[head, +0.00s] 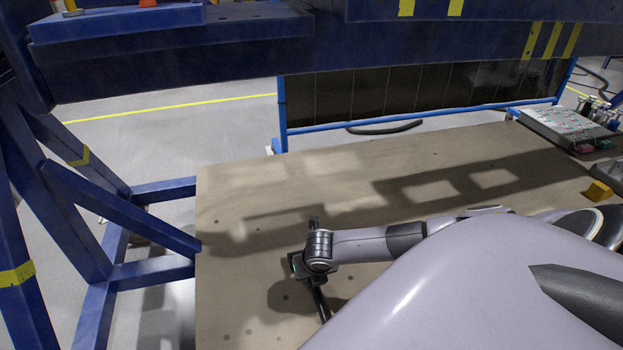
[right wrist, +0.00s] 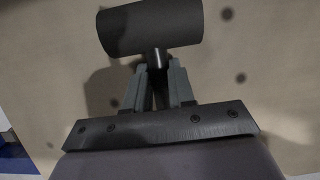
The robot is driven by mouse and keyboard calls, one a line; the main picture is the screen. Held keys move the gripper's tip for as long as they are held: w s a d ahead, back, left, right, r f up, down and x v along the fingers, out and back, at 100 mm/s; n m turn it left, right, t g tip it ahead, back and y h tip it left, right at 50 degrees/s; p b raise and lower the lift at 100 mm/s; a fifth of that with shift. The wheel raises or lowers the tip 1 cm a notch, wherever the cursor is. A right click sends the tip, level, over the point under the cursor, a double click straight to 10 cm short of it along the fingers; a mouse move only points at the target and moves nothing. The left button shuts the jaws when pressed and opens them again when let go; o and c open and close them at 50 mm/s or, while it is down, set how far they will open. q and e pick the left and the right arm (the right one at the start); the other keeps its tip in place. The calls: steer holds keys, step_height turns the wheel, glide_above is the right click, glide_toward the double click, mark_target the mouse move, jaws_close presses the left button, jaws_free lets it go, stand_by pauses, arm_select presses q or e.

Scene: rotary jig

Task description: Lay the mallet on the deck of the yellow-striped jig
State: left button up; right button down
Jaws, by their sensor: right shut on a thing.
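The mallet (right wrist: 150,28) has a dark cylindrical head and a narrow neck. In the right wrist view my right gripper (right wrist: 157,72) is shut on it just below the head, above the brown tabletop. In the head view my right gripper (head: 307,272) is over the table's near left part, partly hidden by its wrist. A dark rod beside it, probably the mallet's handle (head: 321,304), points down the picture. The dark blue jig (head: 290,62) with yellow stripes spans the top of the head view. My left gripper is not in view.
The brown table (head: 260,190) is mostly clear, with shadows across it. A yellow block (head: 598,191) and a pale panel (head: 566,128) are at its right. Blue legs with diagonal braces (head: 120,205) stand left of it. Small orange items sit on the jig's upper left.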

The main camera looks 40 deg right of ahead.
steer(key=shift+r, duration=0.1)
steer(key=c, duration=1)
jaws_free()
steer(key=shift+o, duration=0.2)
